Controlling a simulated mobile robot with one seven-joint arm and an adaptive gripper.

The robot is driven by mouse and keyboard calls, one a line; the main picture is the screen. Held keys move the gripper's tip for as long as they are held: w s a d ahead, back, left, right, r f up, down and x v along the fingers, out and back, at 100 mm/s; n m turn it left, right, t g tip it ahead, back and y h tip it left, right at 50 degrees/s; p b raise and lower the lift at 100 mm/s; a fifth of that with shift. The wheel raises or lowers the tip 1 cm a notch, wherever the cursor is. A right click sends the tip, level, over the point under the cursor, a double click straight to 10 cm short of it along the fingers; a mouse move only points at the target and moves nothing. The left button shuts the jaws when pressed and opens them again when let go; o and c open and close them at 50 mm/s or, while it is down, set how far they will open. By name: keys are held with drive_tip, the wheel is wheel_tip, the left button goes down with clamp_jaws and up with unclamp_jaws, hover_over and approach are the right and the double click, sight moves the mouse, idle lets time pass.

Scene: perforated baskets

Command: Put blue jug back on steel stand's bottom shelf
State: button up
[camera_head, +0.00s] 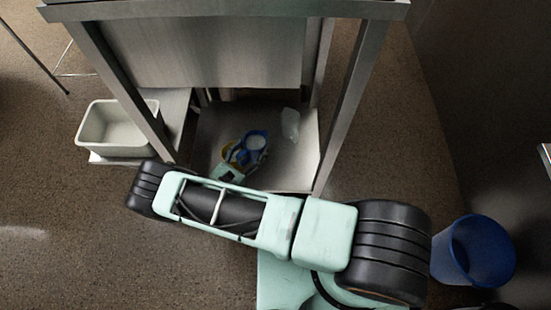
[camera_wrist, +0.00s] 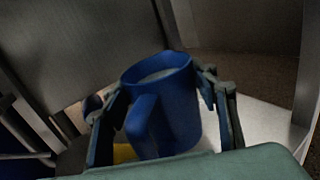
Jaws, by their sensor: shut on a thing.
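The blue jug (camera_wrist: 178,112) is upright or slightly tilted between the fingers of my gripper (camera_wrist: 165,108) in the wrist view. Its handle faces the camera and its open top shows a pale inside. In the head view the jug (camera_head: 256,139) and my gripper (camera_head: 243,154) are inside the steel stand (camera_head: 345,95), over its bottom shelf (camera_head: 300,168). My gripper is shut on the jug. Whether the jug's base touches the shelf is hidden.
A pale translucent item (camera_head: 290,123) stands on the shelf right of the jug. Something yellow (camera_head: 228,151) shows at the jug's left. The stand's legs flank the shelf. A grey bin (camera_head: 93,130) is at left; a blue bin (camera_head: 451,250) is at right.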

drive_tip(key=d+f+b, duration=0.1)
drive_tip(key=d+f, duration=0.1)
drive_tip(key=f, duration=0.1)
drive_tip(key=d+f+b, duration=0.1)
drive_tip(key=d+f, duration=0.1)
drive_tip(key=f, duration=0.1)
drive_tip(key=d+f+b, duration=0.2)
drive_tip(key=d+f, duration=0.1)
drive_tip(key=f, duration=0.1)
drive_tip(key=shift+w, duration=0.25)
drive_tip(key=shift+r, duration=0.1)
drive_tip(key=o, duration=1.7)
drive_tip(key=shift+f, duration=0.2)
drive_tip(key=shift+r, duration=0.2)
drive_tip(key=p+v, duration=0.2)
drive_tip(key=v, duration=1)
